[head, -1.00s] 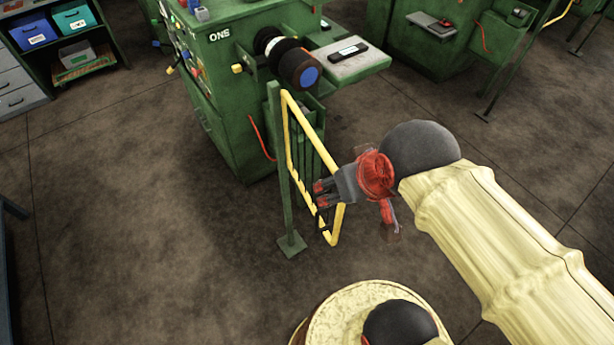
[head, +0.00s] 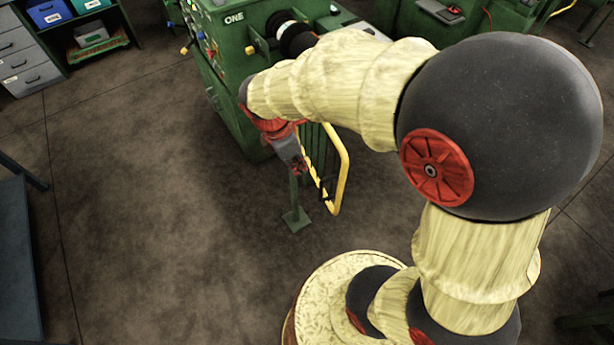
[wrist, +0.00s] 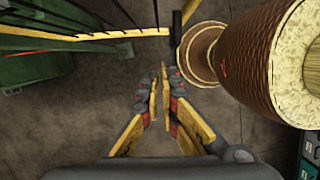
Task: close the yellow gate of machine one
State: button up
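Machine one (head: 228,55) is the green machine at the top of the head view, marked ONE. Its yellow gate (head: 344,172) stands out from the green post (head: 295,197) at its front, with the upper part hidden behind my arm. In the wrist view a yellow bar of the gate (wrist: 92,36) runs across the top left. My gripper (head: 298,168) hangs beside the post and gate, on the left in the head view.
My own base and arm fill much of the right of the head view. A shelf with bins (head: 75,25) stands at the top left, and a blue-grey bench (head: 18,250) at the left edge. The floor left of the gate is clear. Other green machines stand at the top right.

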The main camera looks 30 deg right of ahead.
jog(key=b+x, duration=0.2)
jog(key=x, duration=0.8)
grip_shut()
jog(key=shift+s+d, duration=0.15)
jog(key=shift+d, duration=0.85)
jog(key=shift+s+d, duration=0.15)
jog(key=shift+d, duration=0.85)
